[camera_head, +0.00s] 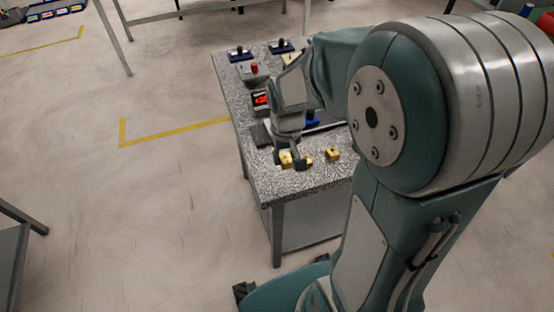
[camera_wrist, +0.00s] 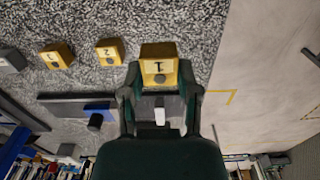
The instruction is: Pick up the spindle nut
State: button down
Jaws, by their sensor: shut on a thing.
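A yellow, brass-like block marked 1 (camera_wrist: 159,68), with a dark round spot on its face, fits the spindle nut best. It sits between the fingertips of my gripper (camera_wrist: 160,92) in the wrist view, and the gripper is shut on it. In the head view my gripper (camera_head: 296,160) points down at the near end of the speckled table, by the leftmost yellow block (camera_head: 286,158). I cannot tell whether the held block touches the table.
Two more yellow blocks (camera_wrist: 109,52) (camera_wrist: 57,55) stand in a row beside it, with a grey block (camera_wrist: 11,60) farther left. The speckled table (camera_head: 320,179) also bears a red-lit display (camera_head: 260,99) and several small fixtures behind my gripper. Open floor lies left of the table.

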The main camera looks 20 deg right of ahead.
jog(key=s+d+r, duration=0.6)
jog(key=s, duration=0.3)
jog(key=shift+s+r, duration=0.3)
jog(key=shift+s, duration=0.15)
